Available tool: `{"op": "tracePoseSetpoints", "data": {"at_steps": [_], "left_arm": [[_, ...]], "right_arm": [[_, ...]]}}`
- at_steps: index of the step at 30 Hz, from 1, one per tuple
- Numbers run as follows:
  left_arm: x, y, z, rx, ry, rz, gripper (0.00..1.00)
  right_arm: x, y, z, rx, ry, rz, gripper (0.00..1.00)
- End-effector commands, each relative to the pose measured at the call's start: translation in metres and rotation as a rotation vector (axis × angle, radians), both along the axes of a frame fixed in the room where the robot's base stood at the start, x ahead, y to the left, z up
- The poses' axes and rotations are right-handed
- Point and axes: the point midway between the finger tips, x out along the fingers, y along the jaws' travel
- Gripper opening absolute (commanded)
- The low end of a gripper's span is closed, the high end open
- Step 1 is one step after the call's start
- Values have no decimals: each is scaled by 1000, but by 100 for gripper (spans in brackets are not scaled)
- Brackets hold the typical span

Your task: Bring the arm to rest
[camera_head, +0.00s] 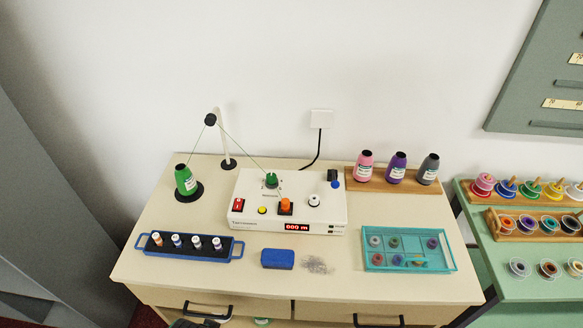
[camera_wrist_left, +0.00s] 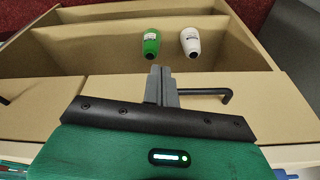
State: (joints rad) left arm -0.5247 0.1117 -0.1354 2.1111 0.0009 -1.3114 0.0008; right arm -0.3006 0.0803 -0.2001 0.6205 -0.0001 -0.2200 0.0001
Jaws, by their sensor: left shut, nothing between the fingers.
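My left gripper (camera_wrist_left: 161,84) shows in the left wrist view with its two grey fingers together and nothing between them. It is in front of an open wooden compartment (camera_wrist_left: 88,50), near a black drawer handle (camera_wrist_left: 205,92). A green cone (camera_wrist_left: 151,44) and a white cone (camera_wrist_left: 190,41) lie inside that compartment, beyond the fingertips and apart from them.
The counter (camera_head: 150,278) bears a white winder (camera_head: 250,212), a green cone (camera_head: 185,181), a blue tray (camera_head: 172,252), a blue box (camera_head: 277,258) and a teal tray (camera_head: 455,262). Cones stand on a wooden board (camera_head: 352,180). A green side table (camera_head: 500,290) holds spools at right.

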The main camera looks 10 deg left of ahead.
Motion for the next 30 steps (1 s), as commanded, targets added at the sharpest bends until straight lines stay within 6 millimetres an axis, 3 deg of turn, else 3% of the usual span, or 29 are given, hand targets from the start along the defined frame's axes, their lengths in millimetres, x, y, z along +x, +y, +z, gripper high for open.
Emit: {"op": "tracePoseSetpoints", "data": {"at_steps": [1, 8, 15, 24, 30], "left_arm": [[0, 0, -25, 2, 15, -2, 0], [-14, 1, -132, 5, 50, -9, 0], [-55, 6, -233, 9, 89, -17, 0], [-136, 20, -330, 16, 138, -28, 0], [-192, 31, -366, 20, 164, -35, 0]], "right_arm": [[0, 0, 0, 0, 0, 0, 72], [0, 0, 0, 0, 0, 0, 72], [0, 0, 0, 0, 0, 0, 72], [0, 0, 0, 0, 0, 0, 72], [0, 0, 0, 0, 0, 0, 72]]}}
